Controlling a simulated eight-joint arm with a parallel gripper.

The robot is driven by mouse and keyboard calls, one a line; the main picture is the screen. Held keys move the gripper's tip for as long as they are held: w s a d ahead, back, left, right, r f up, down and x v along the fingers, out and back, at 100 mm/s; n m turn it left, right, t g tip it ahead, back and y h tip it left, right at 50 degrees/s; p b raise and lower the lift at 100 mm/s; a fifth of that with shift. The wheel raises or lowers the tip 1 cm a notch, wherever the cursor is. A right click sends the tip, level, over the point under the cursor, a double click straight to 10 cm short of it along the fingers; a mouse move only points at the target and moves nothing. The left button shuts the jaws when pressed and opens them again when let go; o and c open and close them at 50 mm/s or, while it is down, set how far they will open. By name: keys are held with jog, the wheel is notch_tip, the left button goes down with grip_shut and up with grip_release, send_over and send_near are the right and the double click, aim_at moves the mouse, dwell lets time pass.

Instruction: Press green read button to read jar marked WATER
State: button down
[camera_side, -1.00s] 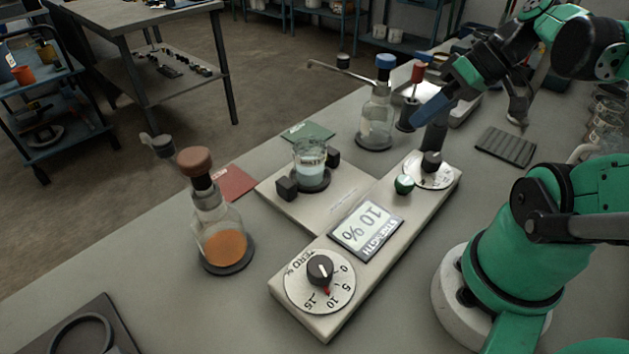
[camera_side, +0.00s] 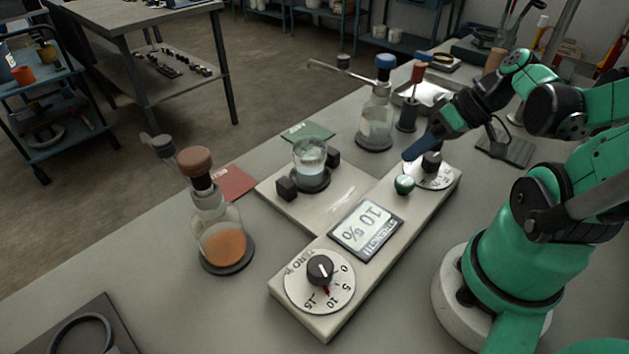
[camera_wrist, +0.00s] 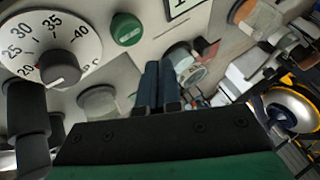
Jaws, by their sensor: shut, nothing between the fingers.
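The green button (camera_side: 404,184) sits on the long pale console (camera_side: 310,318), between the display (camera_side: 366,230) reading 10 % and a black-knobbed dial (camera_side: 432,168). In the wrist view, the green button (camera_wrist: 126,30) is above and left of my fingertips. My gripper (camera_side: 410,153) is shut and empty, its blue tips above the console near the button and knob, apparently not touching the button. A glass jar (camera_side: 311,165) with clear contents stands on the platform between two black blocks. I cannot read any WATER mark on it.
A flask of orange liquid (camera_side: 222,240) stands at the left, near a red card (camera_side: 230,182). A blue-capped spouted flask (camera_side: 376,125) and a red-topped tool in a dark holder (camera_side: 410,105) stand behind. A second dial (camera_side: 320,280) is at the console's near end.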

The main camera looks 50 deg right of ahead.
aim_at(409, 181)
jog(key=shift+f, duration=1.3)
jog(key=shift+f, duration=0.1)
dwell(1.1)
jog(key=shift+f, duration=0.35)
jog(key=shift+r, duration=0.1)
jog(key=shift+r, duration=0.35)
dwell(0.4)
jog(key=shift+r, duration=2.5)
